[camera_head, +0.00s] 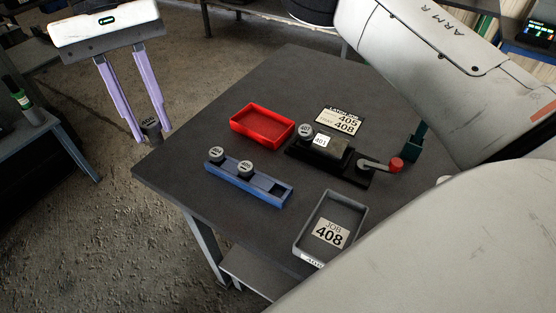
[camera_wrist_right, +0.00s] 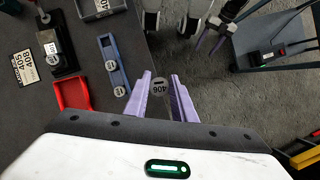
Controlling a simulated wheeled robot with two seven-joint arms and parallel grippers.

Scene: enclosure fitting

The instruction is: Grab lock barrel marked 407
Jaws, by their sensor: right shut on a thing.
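My right gripper (camera_head: 134,132) is at the upper left of the head view, beyond the table edge. Its purple fingers are shut on a dark lock barrel marked 406 (camera_head: 151,130), held upright at the tips over the floor. This barrel also shows in the right wrist view (camera_wrist_right: 159,88). A barrel that seems marked 407 (camera_head: 305,131) stands at the black fixture (camera_head: 329,155), by a tag reading 401. Two more barrels (camera_head: 216,154) (camera_head: 246,169) stand in the blue rack (camera_head: 268,189); their numbers are too small to be sure. My left gripper (camera_wrist_right: 212,40) shows far off in the right wrist view, its fingers apart.
A red tray (camera_head: 262,124) lies empty behind the rack. A grey tray (camera_head: 331,226) with a job 408 card is at the front right. A card reading 405, 408 (camera_head: 341,121) lies behind the fixture. The rack's right-hand slot is empty. The table's left corner is clear.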

